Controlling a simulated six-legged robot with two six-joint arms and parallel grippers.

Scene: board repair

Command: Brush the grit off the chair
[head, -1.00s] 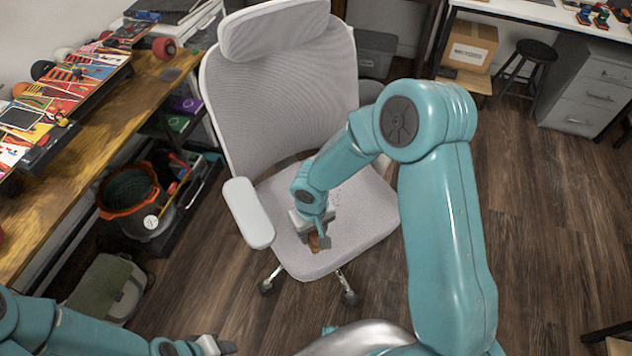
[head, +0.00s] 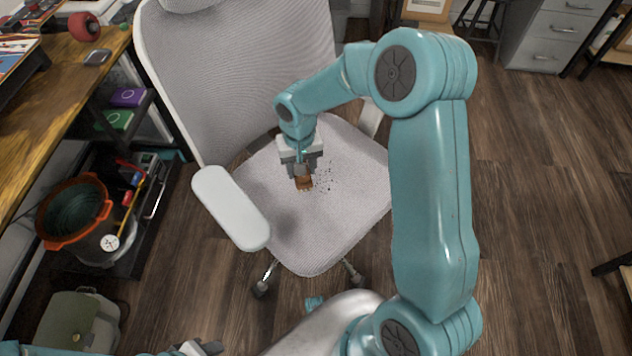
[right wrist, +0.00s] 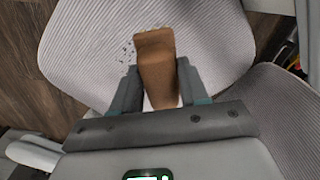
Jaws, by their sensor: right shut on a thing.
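The grey mesh office chair (head: 300,240) stands in the middle of the head view, its seat facing up. Dark grit (head: 326,177) lies scattered on the seat just right of the brush; it also shows as specks in the right wrist view (right wrist: 127,50). My right gripper (head: 303,170) is over the seat, shut on a brown wooden brush (right wrist: 157,65). The brush (head: 304,184) points down at the seat; whether its bristles touch the fabric I cannot tell. My left gripper (head: 203,348) is low at the bottom edge, partly cut off, and its fingers are unclear.
The chair's left armrest (head: 232,207) rises beside the seat, and the backrest (head: 245,75) stands behind it. A wooden workbench (head: 60,110) is at the left, with an orange-rimmed bucket (head: 75,212) below. The floor at the right is open.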

